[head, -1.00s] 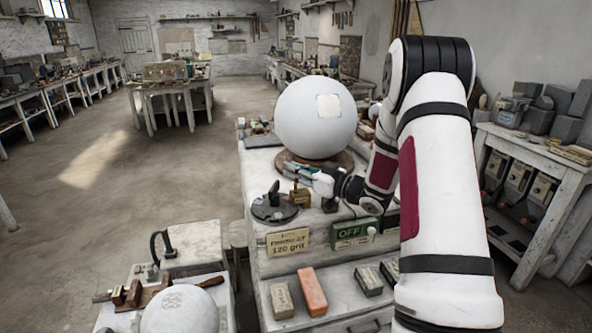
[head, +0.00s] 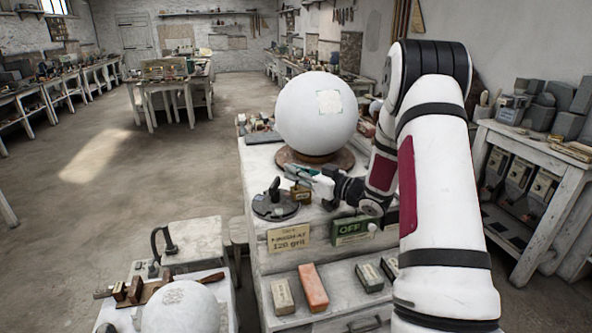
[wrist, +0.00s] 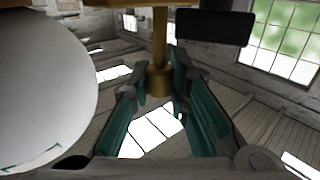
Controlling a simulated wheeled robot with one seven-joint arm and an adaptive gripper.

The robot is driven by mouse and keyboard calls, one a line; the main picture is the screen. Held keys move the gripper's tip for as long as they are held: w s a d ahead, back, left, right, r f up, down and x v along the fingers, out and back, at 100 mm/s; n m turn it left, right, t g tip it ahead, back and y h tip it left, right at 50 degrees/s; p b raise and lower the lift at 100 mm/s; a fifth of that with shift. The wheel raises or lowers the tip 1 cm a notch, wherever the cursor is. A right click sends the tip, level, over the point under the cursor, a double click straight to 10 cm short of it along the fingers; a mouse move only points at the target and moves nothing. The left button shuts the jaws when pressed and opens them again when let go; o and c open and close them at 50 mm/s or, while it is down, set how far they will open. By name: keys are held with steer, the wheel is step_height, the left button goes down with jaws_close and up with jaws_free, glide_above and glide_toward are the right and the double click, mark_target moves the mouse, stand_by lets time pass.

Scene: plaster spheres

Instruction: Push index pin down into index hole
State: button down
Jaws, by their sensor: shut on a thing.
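A brass pin (wrist: 159,52) with a thicker lower end stands between the teal-padded fingers of my gripper (wrist: 165,75) in the wrist view. The fingers are shut on it. In the head view my gripper (head: 293,173) reaches in from the right, just above a small brass block (head: 301,193) on the pedestal top. The pin itself is too small to make out there. The index hole is not visible, so I cannot tell how the pin sits in it. A large white sphere (head: 310,125) with a square patch rests behind the gripper; it also shows in the wrist view (wrist: 40,90).
A dark round plate with an upright knob (head: 274,204) stands left of the gripper. A green OFF sign (head: 352,229) and a grit sign (head: 288,239) are on the pedestal front. Loose blocks (head: 313,288) lie on the lower shelf. Open floor lies left.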

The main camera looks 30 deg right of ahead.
mark_target(296, 191)
steer(key=shift+f, duration=1.6)
steer(key=shift+r, duration=0.15)
steer(key=shift+r+p, duration=0.7)
steer(key=shift+r, duration=1.35)
steer(key=shift+f, duration=2.15)
steer(key=c, duration=1.4)
jaws_free()
steer(key=shift+c, duration=0.2)
steer(key=shift+f, duration=0.1)
steer(key=shift+r, duration=2.05)
